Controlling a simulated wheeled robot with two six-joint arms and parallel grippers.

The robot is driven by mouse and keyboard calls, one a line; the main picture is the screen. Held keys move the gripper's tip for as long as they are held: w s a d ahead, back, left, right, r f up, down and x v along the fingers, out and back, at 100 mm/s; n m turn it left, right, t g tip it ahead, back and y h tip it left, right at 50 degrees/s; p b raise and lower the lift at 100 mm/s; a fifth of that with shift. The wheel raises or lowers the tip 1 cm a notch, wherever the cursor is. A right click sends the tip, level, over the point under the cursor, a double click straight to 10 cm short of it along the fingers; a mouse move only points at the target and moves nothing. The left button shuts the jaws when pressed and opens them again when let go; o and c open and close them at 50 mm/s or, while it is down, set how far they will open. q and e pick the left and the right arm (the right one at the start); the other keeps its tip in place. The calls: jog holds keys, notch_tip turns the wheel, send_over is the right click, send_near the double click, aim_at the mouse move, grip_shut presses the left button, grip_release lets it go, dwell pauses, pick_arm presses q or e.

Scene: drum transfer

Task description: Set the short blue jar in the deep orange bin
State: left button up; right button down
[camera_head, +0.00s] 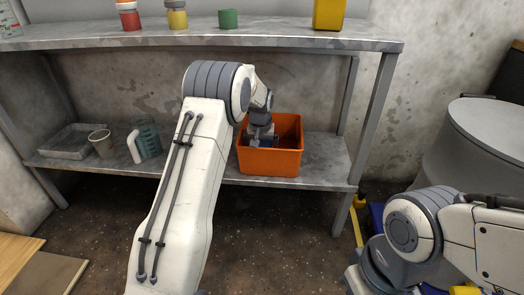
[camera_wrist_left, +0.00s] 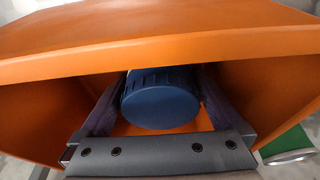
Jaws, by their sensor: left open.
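The deep orange bin (camera_head: 270,162) stands on the lower shelf in the head view, and its orange walls fill much of the left wrist view (camera_wrist_left: 170,45). My left gripper (camera_head: 262,132) reaches down into the bin. In the left wrist view the short blue jar (camera_wrist_left: 160,105) is inside the bin, between the two spread fingers of my left gripper (camera_wrist_left: 158,95). The jaws are open; I cannot tell whether a finger touches the jar. The jar is hidden in the head view. My right arm shows at the lower right, but its gripper is out of view.
The upper shelf (camera_head: 280,40) above holds a red jar (camera_head: 130,18), a yellow jar (camera_head: 177,17), a green jar (camera_head: 228,19) and a yellow box (camera_head: 328,14). A grey tray (camera_head: 73,142), a cup (camera_head: 101,143) and a teal measuring jug (camera_head: 149,138) stand left of the bin.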

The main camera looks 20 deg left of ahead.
aim_at(262, 142)
pick_arm(q)
jog(key=p+v, duration=0.5)
jog(key=v, duration=0.2)
jog(key=shift+s+r, duration=0.1)
jog(key=shift+r, duration=0.3)
jog(key=shift+f, duration=0.1)
